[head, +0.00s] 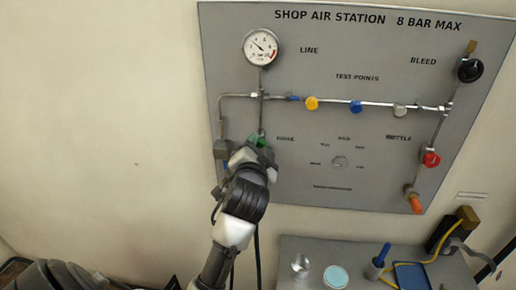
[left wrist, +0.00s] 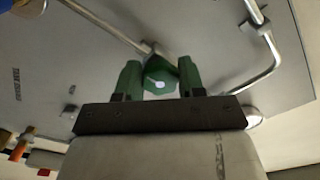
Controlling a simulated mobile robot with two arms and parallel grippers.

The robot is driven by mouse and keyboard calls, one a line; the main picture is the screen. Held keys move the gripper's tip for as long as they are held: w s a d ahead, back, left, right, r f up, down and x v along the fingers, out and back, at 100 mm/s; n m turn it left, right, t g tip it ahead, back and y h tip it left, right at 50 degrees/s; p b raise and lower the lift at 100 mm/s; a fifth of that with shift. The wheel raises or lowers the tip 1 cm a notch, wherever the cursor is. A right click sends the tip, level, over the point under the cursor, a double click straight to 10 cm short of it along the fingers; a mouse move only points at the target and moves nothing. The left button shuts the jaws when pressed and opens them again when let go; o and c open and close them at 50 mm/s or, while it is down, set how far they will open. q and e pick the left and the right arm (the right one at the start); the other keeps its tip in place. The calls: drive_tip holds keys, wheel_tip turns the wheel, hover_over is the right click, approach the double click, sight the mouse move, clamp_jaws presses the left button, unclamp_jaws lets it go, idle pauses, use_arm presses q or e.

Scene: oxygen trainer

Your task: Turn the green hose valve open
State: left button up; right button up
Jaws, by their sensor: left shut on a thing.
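The green hose valve (head: 261,141) is on the lower left of the grey panel, below the gauge line. In the head view my left gripper (head: 254,150) covers most of it. In the left wrist view the valve's green knob (left wrist: 159,82) sits between the two fingers of my left gripper (left wrist: 158,84), which is shut on it. The knob's pale centre mark faces the camera. How far the valve is turned cannot be told. My right gripper does not show.
The grey panel (head: 300,60) carries a round gauge (head: 261,47), a black bleed knob (head: 470,69), a red bottle valve (head: 431,159) and yellow, blue and grey test points along a pipe. Below it, a grey bench (head: 300,246) holds a metal cup (head: 300,265) and a blue tray (head: 411,276).

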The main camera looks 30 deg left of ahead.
use_arm(q)
drive_tip(key=shift+f, duration=0.2)
drive_tip(key=o, duration=0.9)
drive_tip(key=shift+r, duration=0.15)
drive_tip(key=v, duration=1.1)
